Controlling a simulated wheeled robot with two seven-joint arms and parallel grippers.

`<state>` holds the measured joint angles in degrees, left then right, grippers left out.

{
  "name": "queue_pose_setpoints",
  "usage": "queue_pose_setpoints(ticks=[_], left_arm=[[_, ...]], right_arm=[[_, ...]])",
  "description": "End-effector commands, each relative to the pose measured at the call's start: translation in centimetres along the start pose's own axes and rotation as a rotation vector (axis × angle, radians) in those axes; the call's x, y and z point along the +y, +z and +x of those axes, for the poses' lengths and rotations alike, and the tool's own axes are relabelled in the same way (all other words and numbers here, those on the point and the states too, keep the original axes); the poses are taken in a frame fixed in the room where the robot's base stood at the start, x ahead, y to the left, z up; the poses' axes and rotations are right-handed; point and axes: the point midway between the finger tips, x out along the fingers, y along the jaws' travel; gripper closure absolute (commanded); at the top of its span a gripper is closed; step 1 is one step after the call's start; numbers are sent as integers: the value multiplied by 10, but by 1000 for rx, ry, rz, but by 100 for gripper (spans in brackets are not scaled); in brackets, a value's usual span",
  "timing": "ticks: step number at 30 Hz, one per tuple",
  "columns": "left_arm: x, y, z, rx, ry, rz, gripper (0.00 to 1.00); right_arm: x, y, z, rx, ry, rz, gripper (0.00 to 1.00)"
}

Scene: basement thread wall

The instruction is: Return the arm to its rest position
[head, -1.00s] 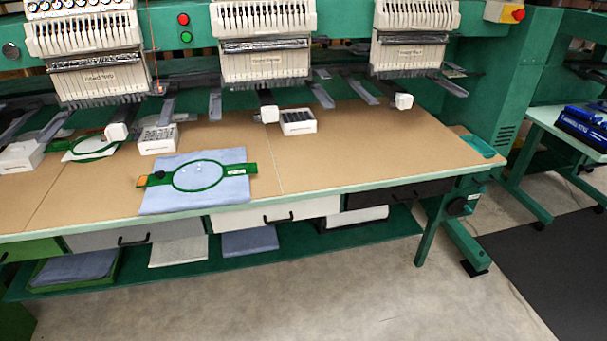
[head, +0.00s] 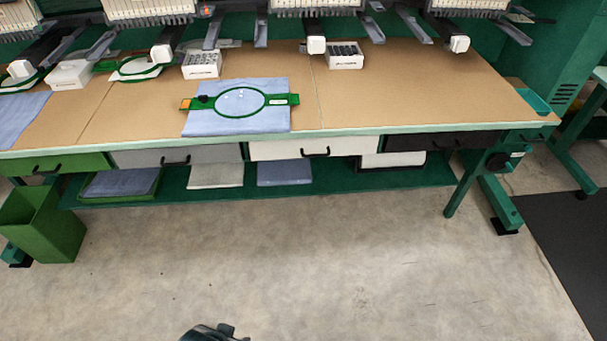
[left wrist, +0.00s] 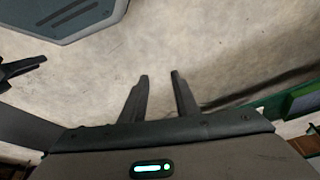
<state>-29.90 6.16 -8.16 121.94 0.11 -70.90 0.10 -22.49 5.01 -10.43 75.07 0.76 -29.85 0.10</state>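My left gripper (left wrist: 160,76) shows in the left wrist view. Its two dark fingers stand apart over bare concrete floor, with nothing between them. In the head view a dark piece of my arm (head: 210,333) pokes in at the bottom edge, well short of the table; its fingers cannot be made out. A dark, finger-like part (left wrist: 18,70) shows at the left edge of the left wrist view. It may be my right gripper, but whether it is open or shut cannot be told.
The work table (head: 420,95) stands across the back. A blue cloth (head: 235,122) with a green hoop (head: 268,99) lies on it. White boxes (head: 202,70) stand behind. A green bin (head: 45,225) stands at the left. The concrete floor (head: 320,260) in front is clear.

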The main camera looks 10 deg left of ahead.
Motion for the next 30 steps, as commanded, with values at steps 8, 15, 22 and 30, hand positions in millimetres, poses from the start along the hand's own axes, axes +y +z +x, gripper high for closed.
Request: queue_pose_setpoints(ticks=[8, 15, 22, 30], left_arm=[[11, 25, 97, 42, 16, 4, 72], [22, 63, 164, 88, 30, 9, 72], [27, 89, 193, 119, 37, 12, 72], [28, 94, 198, 127, 38, 13, 72]], right_arm=[[-7, -8, -1, 36, -7, 1, 69], [-13, -18, -1, 76, -12, 0, 69], [-13, -26, -2, 103, -13, -4, 69], [-13, -20, -1, 101, -14, -7, 69]])
